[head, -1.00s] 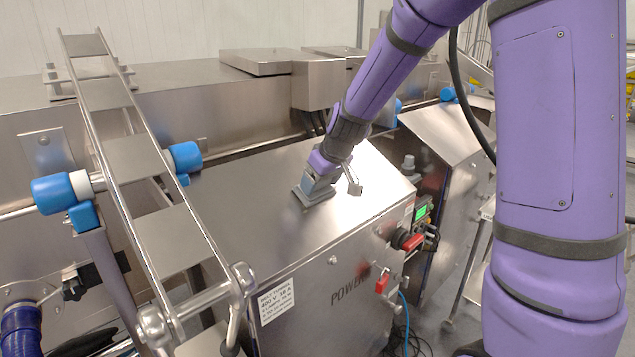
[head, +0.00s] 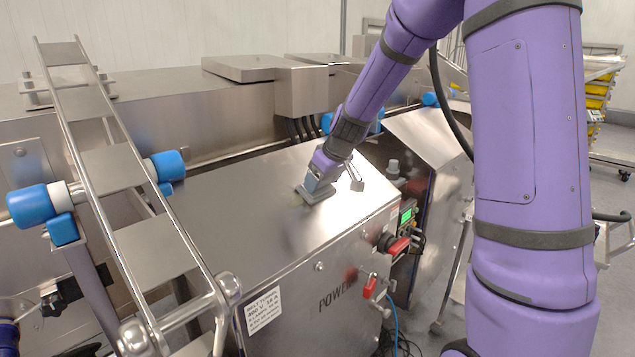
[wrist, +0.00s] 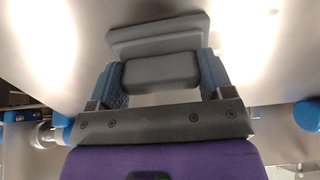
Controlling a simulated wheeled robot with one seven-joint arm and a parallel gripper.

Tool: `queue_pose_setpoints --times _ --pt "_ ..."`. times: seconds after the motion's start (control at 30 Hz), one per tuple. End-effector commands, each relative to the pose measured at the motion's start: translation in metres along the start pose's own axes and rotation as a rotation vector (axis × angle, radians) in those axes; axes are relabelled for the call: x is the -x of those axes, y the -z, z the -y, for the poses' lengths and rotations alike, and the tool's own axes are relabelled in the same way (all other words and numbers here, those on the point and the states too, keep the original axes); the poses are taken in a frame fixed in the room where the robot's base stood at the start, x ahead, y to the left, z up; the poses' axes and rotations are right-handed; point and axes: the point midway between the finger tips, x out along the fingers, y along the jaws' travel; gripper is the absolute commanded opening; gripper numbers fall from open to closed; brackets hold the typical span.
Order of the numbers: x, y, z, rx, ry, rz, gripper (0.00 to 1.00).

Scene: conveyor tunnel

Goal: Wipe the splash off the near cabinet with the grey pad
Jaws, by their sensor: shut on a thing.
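The grey pad (head: 316,192) lies against the sloping steel top of the near cabinet (head: 240,215). My gripper (head: 318,178) is shut on the pad's handle. In the wrist view, the blue fingers of my gripper (wrist: 162,78) sit on both sides of the grey handle block (wrist: 162,70), with the pad's wider plate (wrist: 158,35) beyond it against the steel. Whatever lies under the pad is hidden.
A ladder-like steel rail frame (head: 130,190) with blue end caps stands at the left of the cabinet top. A red switch handle (head: 398,245) and a lit green display (head: 407,215) are on the cabinet's right end. A second sloped cabinet (head: 430,135) stands behind.

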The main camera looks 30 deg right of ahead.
Motion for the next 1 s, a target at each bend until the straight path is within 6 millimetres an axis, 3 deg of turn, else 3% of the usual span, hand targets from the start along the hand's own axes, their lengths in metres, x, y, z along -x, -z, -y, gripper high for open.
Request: queue_pose_setpoints --times 0.13,0.37,1.0 --pt "-0.002 -0.001 -0.01 -0.001 0.0 0.002 0.45" --pt "0.0 -0.001 -0.011 0.0 0.001 0.002 0.45" --pt "0.003 -0.001 0.027 0.0 0.0 0.001 0.45"
